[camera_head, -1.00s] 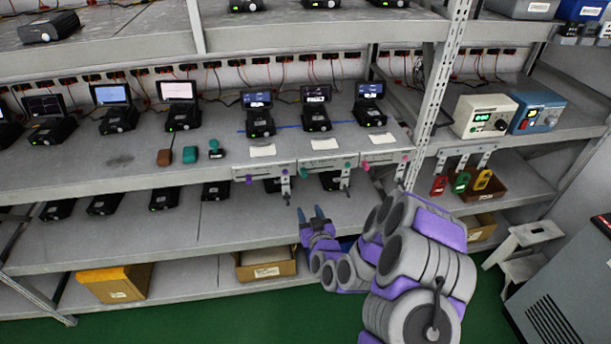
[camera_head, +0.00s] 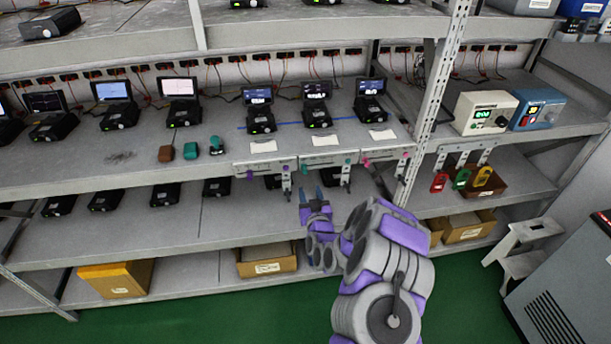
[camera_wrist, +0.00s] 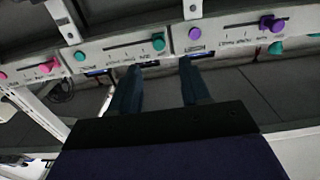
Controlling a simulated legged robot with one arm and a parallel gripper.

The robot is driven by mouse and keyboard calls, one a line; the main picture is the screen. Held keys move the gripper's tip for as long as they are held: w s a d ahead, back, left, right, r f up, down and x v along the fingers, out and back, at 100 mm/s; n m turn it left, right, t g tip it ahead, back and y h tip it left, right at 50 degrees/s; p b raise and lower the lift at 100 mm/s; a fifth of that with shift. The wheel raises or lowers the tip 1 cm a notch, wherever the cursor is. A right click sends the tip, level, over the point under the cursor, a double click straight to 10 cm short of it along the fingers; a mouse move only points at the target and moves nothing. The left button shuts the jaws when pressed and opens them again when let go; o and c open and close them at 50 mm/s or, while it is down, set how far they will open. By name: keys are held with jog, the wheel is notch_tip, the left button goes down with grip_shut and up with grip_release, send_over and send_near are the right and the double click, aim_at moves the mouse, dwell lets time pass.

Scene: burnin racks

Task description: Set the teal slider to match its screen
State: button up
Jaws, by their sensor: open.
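The teal slider knob (camera_wrist: 158,41) sits on a dark slot in the middle pale panel (camera_wrist: 118,46), at the slot's right end in the wrist view. A round teal dot (camera_wrist: 79,56) marks the same panel's left side. In the head view this panel (camera_head: 328,161) hangs on the shelf edge below the middle lit screen (camera_head: 317,91), whose content is too small to read. My gripper (camera_head: 311,192) is open and empty, below the panels. In the wrist view its fingertips (camera_wrist: 160,64) lie below the knob, one to each side; I cannot tell the remaining gap.
A purple-knob panel (camera_wrist: 267,22) and a pink-knob panel (camera_wrist: 45,67) flank the middle one. Metal brackets (camera_wrist: 63,20) stand close to the panels. Small devices (camera_head: 216,188) stand on the shelf below. A rack post (camera_head: 436,100) rises to the right.

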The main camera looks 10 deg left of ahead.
aim_at(305, 172)
jog(key=b+x, duration=0.1)
jog(key=x, duration=0.6)
jog(key=shift+w+a+f, duration=0.1)
jog(key=shift+w, duration=0.3)
jog(key=shift+x, duration=0.85)
jog(key=shift+c, duration=0.4)
grip_shut()
